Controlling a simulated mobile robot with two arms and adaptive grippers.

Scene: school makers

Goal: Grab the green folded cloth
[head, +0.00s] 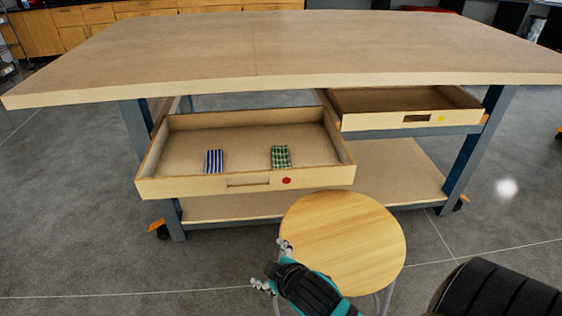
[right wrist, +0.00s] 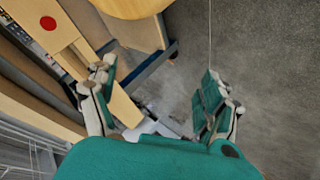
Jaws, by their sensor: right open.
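The green checked folded cloth (head: 281,157) lies in the open left drawer (head: 193,125) under the table, right of the drawer's middle. A blue and white striped folded cloth (head: 214,161) lies in the same drawer to its left. My right gripper (head: 273,265) is low in the head view, in front of the drawer and beside the stool, apart from the cloth. In the right wrist view its fingers (right wrist: 158,100) are spread with nothing between them. The green cloth cannot be made out there. My left gripper is not in view.
A round wooden stool (head: 345,240) stands in front of the drawer, close to my right gripper. A second drawer (head: 385,105) with a yellow dot is open to the right. The large wooden tabletop (head: 270,45) overhangs both. The floor at left is clear.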

